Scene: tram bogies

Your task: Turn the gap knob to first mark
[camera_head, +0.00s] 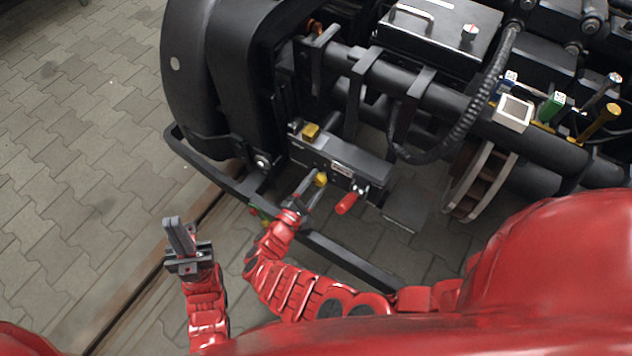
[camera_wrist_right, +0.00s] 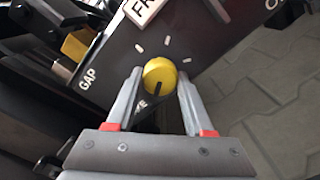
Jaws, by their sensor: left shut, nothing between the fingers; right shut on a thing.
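The yellow gap knob (camera_wrist_right: 160,72) sits on a dark panel (camera_wrist_right: 112,62) beside the printed word GAP. Several short white marks are spaced around its upper side in the wrist view. A dark line on the knob points toward the bottom of the picture, slightly left. My right gripper (camera_wrist_right: 159,92) is shut on the knob, one finger on each side. In the head view the knob (camera_head: 321,179) shows at the tips of my right gripper (camera_head: 313,186). My left gripper (camera_head: 179,236) is shut and empty, apart from the bogie at lower left.
A dark frame bar (camera_head: 350,262) runs below. Open paving (camera_head: 80,150) lies to the left.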

